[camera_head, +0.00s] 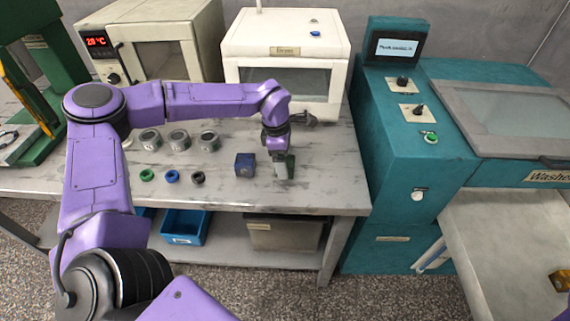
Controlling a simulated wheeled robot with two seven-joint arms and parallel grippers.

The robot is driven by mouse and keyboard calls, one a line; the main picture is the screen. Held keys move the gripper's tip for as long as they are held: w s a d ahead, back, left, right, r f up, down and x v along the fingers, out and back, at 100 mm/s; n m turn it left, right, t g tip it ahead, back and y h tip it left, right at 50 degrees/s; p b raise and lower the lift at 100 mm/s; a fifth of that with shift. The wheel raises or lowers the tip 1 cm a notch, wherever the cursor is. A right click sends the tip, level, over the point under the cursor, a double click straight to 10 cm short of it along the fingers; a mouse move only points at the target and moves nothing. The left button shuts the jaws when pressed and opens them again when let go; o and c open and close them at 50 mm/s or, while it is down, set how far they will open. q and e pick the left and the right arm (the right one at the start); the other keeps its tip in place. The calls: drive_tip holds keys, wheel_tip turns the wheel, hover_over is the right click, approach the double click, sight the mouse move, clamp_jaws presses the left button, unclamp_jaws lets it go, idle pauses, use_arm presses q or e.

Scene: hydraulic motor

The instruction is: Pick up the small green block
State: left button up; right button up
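A small dark green block (290,164) stands on the grey table near its front right part, partly hidden by my gripper. My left gripper (281,171) points down from the purple arm, right at the green block. A grey finger covers the block's left side. The view does not show whether the fingers press on the block or only stand around it. My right gripper is not in view.
Green (147,175), blue (172,177) and dark (197,178) rings lie further left, with metal cylinders (179,139) behind. A white dryer (285,50) stands behind; a teal washer (415,160) borders the table's right.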

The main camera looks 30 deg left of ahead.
use_arm(q)
drive_tip(key=shift+w+d+f, duration=0.1)
drive_tip(key=shift+f, duration=0.7)
drive_tip(key=c, duration=1.4)
drive_tip(key=shift+r, duration=0.15)
